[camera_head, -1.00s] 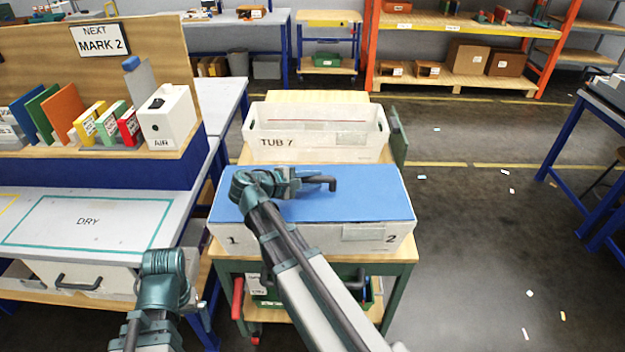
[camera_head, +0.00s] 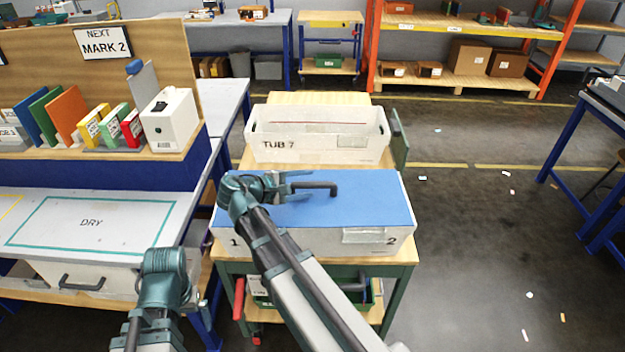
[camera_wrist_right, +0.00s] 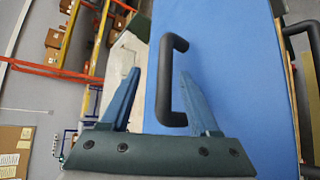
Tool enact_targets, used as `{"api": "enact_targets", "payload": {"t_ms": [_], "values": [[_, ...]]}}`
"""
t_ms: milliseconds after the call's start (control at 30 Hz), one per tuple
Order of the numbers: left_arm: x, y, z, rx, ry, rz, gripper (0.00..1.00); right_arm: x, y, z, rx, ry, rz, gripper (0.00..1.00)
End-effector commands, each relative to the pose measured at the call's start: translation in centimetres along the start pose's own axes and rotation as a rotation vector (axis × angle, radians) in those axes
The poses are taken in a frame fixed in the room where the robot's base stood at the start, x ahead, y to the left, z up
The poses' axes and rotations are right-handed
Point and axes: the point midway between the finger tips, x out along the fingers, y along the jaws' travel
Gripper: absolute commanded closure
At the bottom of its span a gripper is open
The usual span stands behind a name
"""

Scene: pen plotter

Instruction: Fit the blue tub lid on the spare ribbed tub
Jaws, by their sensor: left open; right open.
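The blue tub lid (camera_head: 365,207) lies over the top of a whitish tub (camera_head: 300,243) marked 1 and 2 at its front corners. The lid looks flat; I cannot tell whether its edges are fully seated. A dark bar handle (camera_head: 334,190) stands on the lid. My right gripper (camera_head: 288,188) is open low over the lid at the handle. In the right wrist view the handle (camera_wrist_right: 172,82) stands between the parted fingers, which do not clearly touch it. My left gripper (camera_head: 180,288) is open and empty at the lower left, its fingers mostly hidden.
An open whitish tub labelled TUB 7 (camera_head: 320,147) stands behind the lidded tub. Both are on a green-legged cart with a green bin (camera_head: 350,291) below. A bench marked DRY (camera_head: 90,222) is at the left. The floor at right (camera_head: 480,250) is mostly clear.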

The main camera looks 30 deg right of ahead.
Motion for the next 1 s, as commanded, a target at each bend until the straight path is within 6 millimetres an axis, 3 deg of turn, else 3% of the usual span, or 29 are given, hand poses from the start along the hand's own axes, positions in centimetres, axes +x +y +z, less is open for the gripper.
{"api": "enact_targets", "payload": {"t_ms": [33, 200, 433, 633, 1000], "values": [[-1.0, -0.1, 0.1, 0.000, 0.000, 0.000, 0.00, -1.6, 0.4, 0.1, -0.002, 0.004, 0.002, 0.38], [-2.4, -0.2, 0.1, 0.000, 0.000, 0.000, 0.00, -5.2, 0.4, 0.1, -0.002, 0.003, 0.002, 0.38], [-3.6, -0.3, 0.2, 0.000, 0.000, 0.000, 0.00, -8.8, 0.2, 0.0, -0.001, 0.002, 0.001, 0.38], [-4.0, -0.4, 0.2, 0.000, 0.000, 0.000, 0.00, -10.0, 0.1, 0.0, 0.001, 0.000, 0.001, 0.38], [-4.0, -0.4, 0.2, 0.000, 0.000, 0.000, 0.00, -10.1, 0.0, 0.0, 0.001, 0.000, 0.001, 0.38]]}}
